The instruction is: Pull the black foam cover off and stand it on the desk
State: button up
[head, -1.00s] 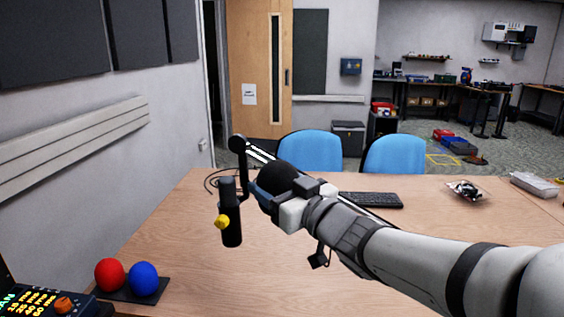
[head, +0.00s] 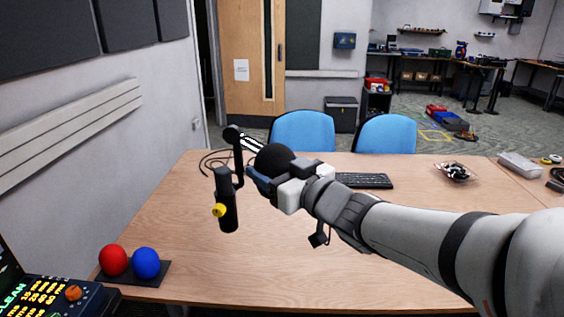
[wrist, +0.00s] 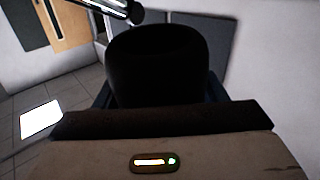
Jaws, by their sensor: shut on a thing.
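The black foam cover (head: 274,158) is a dark rounded cap held in my gripper (head: 264,174), above the desk (head: 190,262). In the wrist view the cover (wrist: 158,65) fills the space between the dark blue fingers, so my gripper (wrist: 158,95) is shut on it. The black microphone (head: 227,205), with a yellow knob (head: 219,210) on its side, hangs upright from a dark boom arm just left of the cover. The cover appears apart from the microphone body. Part of the boom is hidden behind my gripper.
A red ball (head: 113,260) and a blue ball (head: 146,263) sit on a dark base (head: 165,274) at the front left, beside a control panel (head: 50,290). A keyboard (head: 365,181) lies behind my arm. The desk's front middle is clear.

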aim_at(274, 145)
jog(key=shift+r+p, duration=2.9)
jog(key=shift+r, duration=0.5)
jog(key=shift+f, duration=0.15)
